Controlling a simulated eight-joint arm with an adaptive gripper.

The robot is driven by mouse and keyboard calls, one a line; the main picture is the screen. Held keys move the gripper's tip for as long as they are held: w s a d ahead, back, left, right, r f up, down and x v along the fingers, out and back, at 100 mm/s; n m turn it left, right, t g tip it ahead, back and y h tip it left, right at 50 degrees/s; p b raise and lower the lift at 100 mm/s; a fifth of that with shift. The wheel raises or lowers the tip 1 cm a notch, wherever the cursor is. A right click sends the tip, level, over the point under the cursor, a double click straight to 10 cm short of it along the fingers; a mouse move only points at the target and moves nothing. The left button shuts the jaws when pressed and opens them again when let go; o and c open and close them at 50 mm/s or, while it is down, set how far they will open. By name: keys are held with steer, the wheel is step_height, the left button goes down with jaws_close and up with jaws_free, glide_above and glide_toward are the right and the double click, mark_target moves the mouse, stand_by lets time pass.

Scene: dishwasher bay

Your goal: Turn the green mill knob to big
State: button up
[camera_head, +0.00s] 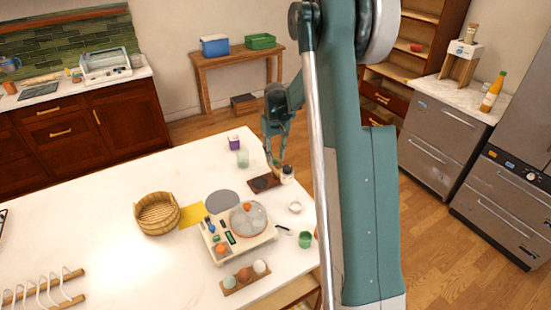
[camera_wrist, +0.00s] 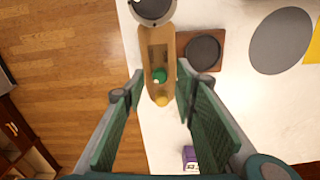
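A narrow light-wood stand (camera_wrist: 160,38) lies below my gripper in the wrist view. It bears a round green knob (camera_wrist: 158,75), which I take as the mill knob, and a yellow-orange round piece (camera_wrist: 162,99) at its near end. No size marks can be read. My gripper (camera_wrist: 159,88) is open and empty, with one finger on each side of the stand's near end in the picture. The fingers look to be above it; contact cannot be seen. In the head view my gripper (camera_head: 274,158) points down at the counter's far right edge and mostly hides the stand.
A wooden board with a black disc (camera_wrist: 202,52) is right beside the stand. A round-topped jar (camera_wrist: 152,8) is at its far end. A purple box (camera_wrist: 190,157) and pale green cup (camera_head: 242,158) are near. A cooker with lidded pan (camera_head: 247,218) stands closer.

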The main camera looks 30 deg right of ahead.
steer(key=shift+f, duration=0.6)
steer(key=c, duration=0.9)
steer(key=shift+n, duration=0.3)
steer(key=n+b, duration=0.3)
steer(key=n, duration=0.2)
steer(key=shift+f+n+b, duration=0.1)
steer(key=shift+n+b, duration=0.2)
steer(key=shift+b, duration=0.05)
steer(key=n+b, duration=0.2)
steer(key=n, duration=0.4)
